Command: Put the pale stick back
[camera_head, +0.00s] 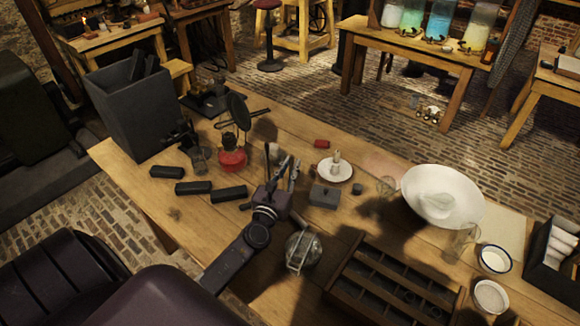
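Several pale sticks (563,243) lie in a dark box (541,273) at the right edge of the table. My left gripper (285,165) is over the middle of the table, between the red burner and the white saucer, with its fingers pointing away from me. The fingers are small and dark, so I cannot tell whether they are apart or hold a stick. A short pale candle-like piece (336,160) stands on the white saucer (333,173). My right gripper is not in view.
Black blocks (193,188) and a red burner (231,155) stand left of my gripper, before a tall dark bin (130,112). A grey box (325,196), white bowl (465,208), compartment tray (376,306) and round metal vessel (302,250) lie to the right and front.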

